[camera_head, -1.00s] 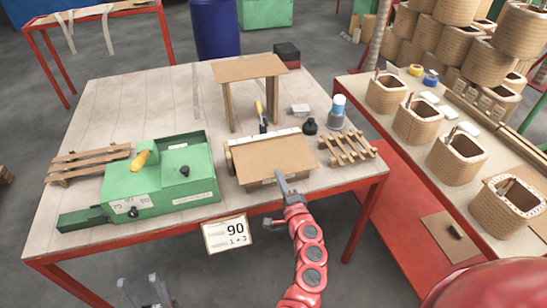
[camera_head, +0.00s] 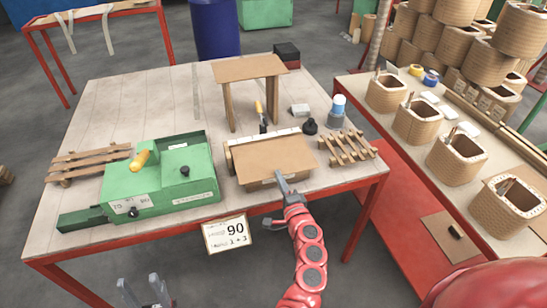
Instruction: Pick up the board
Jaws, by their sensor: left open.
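A flat brown board (camera_head: 268,157) lies tilted on the front middle of the work table, over a low piece with a pale back edge. My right gripper (camera_head: 281,179) is at the board's front edge, with its fingertips at or against the edge. The fingers overlap in this view, so whether they grip the board is unclear. My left gripper (camera_head: 144,290) is low at the bottom of the view, in front of the table. Its two fingers are apart and empty, well away from the board.
A green machine (camera_head: 165,182) stands left of the board. A small slatted rack (camera_head: 347,147) is at the right.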

